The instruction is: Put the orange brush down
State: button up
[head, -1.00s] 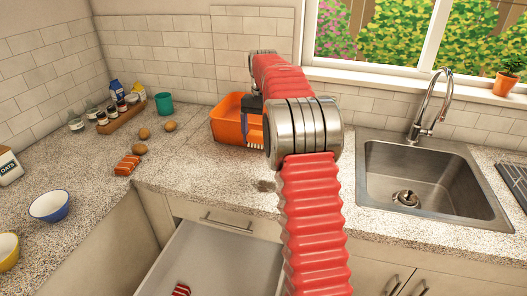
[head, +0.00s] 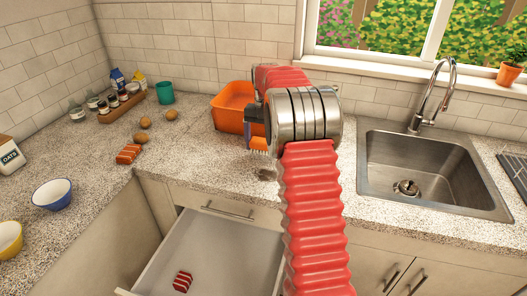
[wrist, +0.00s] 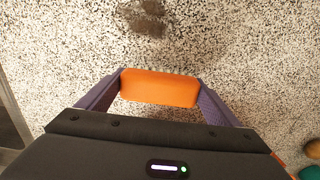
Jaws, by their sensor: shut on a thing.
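The orange brush (wrist: 160,87) is between the two purple fingers of my gripper (wrist: 160,92) in the wrist view, with the speckled counter below it. In the head view the brush (head: 259,144) shows as a small orange piece with a pale lower edge under my gripper (head: 257,132). It is over the counter in front of the orange basin (head: 232,97). My gripper is shut on the brush. My arm hides part of the basin and gripper. I cannot tell whether the brush touches the counter.
A dark stain (head: 267,174) marks the counter (head: 190,165) near the brush. An open drawer (head: 217,250) holds a red striped piece (head: 182,281). The sink (head: 430,170) is at right.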

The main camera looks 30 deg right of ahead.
jog(key=shift+f, duration=1.3)
jog(key=shift+f, duration=0.1)
jog(key=o, duration=0.9)
jog(key=shift+o, duration=0.2)
notch_tip(320, 180, up, 12)
jog(key=shift+a+r, duration=0.1)
jog(key=shift+r, duration=0.1)
